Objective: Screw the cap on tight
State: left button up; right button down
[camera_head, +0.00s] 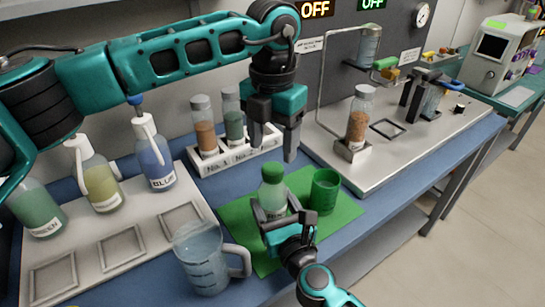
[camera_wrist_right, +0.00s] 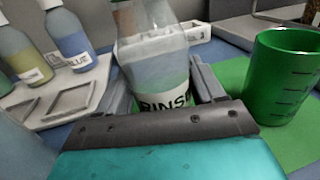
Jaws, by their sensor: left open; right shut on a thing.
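A clear bottle (camera_head: 271,200) with a green cap (camera_head: 272,173) on its top stands upright on a green mat (camera_head: 345,210). My right gripper (camera_head: 288,215) is shut around the bottle's lower body. In the right wrist view the bottle (camera_wrist_right: 155,70) sits between the fingers, its label reading "RINS", partly hidden by the gripper; the cap is mostly cut off at the top edge. How tight the cap sits cannot be told. My left gripper (camera_head: 272,145) is open and empty, pointing down above and behind the cap, apart from it.
A green beaker (camera_head: 324,190) stands close to the right of the bottle. A clear jug (camera_head: 205,262) is at front left. Behind is a white rack (camera_head: 235,155) with two vials. Wash bottles, including a blue one (camera_head: 154,160), stand on a tray at left. A metal apparatus base (camera_head: 400,160) is at right.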

jog(key=shift+c, duration=0.2)
grip_release()
pick_arm(q)
notch_tip(320, 180, up, 7)
jog(key=shift+f, duration=0.15)
pick_arm(e)
jog(key=b+v, duration=0.1)
jog(key=v, duration=0.9)
jog(key=shift+s+d+f, duration=0.1)
jog(key=shift+s, duration=0.25)
pick_arm(q)
jog(key=shift+f, duration=0.6)
pick_arm(e)
jog(key=shift+s+d, duration=0.25)
jog(key=shift+s, duration=0.35)
pick_arm(q)
jog(key=shift+s, duration=0.1)
pick_arm(e)
jog(key=shift+s, duration=0.1)
